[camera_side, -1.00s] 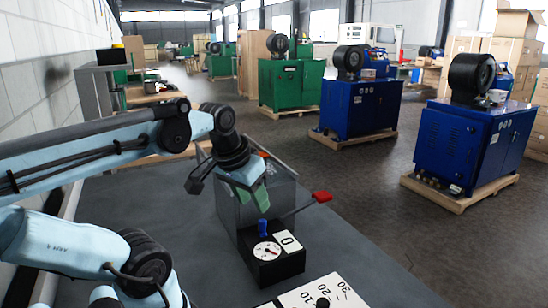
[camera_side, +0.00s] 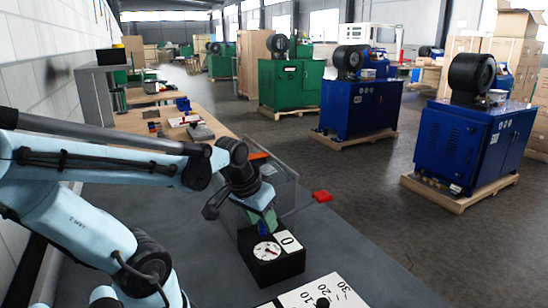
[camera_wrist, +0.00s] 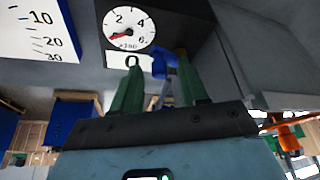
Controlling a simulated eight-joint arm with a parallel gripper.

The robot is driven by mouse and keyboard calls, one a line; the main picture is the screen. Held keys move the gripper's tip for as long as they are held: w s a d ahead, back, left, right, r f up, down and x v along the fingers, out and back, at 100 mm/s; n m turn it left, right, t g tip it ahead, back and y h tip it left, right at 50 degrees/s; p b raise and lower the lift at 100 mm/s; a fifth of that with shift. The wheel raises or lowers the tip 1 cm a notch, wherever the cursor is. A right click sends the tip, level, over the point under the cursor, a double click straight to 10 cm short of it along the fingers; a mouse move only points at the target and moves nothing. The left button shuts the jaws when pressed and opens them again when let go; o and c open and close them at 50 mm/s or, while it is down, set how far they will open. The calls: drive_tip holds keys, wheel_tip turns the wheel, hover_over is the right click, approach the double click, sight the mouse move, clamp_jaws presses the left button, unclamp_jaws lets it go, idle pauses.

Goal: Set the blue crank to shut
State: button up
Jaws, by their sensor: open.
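The blue crank (camera_side: 262,229) stands on the black gauge box (camera_side: 278,270), beside its round white dial (camera_side: 266,251). In the side view my gripper's green fingers hide much of the crank. My gripper (camera_side: 262,221) is right over it, pointing down. In the wrist view the blue crank (camera_wrist: 161,64) shows between the two green fingertips (camera_wrist: 158,76), nearer the right one. The fingers are apart; I cannot tell whether either touches the crank. The dial (camera_wrist: 129,28) has a red needle pointing to its lower left.
A white plate marked 0 (camera_side: 288,241) is on the box. A lever with a red handle (camera_side: 322,196) reaches out right of my gripper. A clear panelled box (camera_side: 285,205) stands behind. A white scale plate (camera_side: 310,292) lies in front. The grey bench top is clear at left.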

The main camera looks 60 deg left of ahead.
drive_tip(key=shift+c, duration=0.2)
clamp_jaws()
drive_tip(key=m, duration=0.2)
drive_tip(key=s+a+m+h, duration=0.1)
drive_tip(key=m, duration=0.1)
drive_tip(key=shift+s+h, duration=0.2)
drive_tip(key=shift+h, duration=0.1)
drive_tip(key=shift+s+a+m+h, duration=0.2)
drive_tip(key=shift+a+m+h, duration=0.15)
drive_tip(key=shift+m, duration=0.6)
drive_tip(key=shift+s+a+m+h, duration=0.2)
drive_tip(key=shift+m+h, duration=0.15)
drive_tip(key=shift+m, duration=0.6)
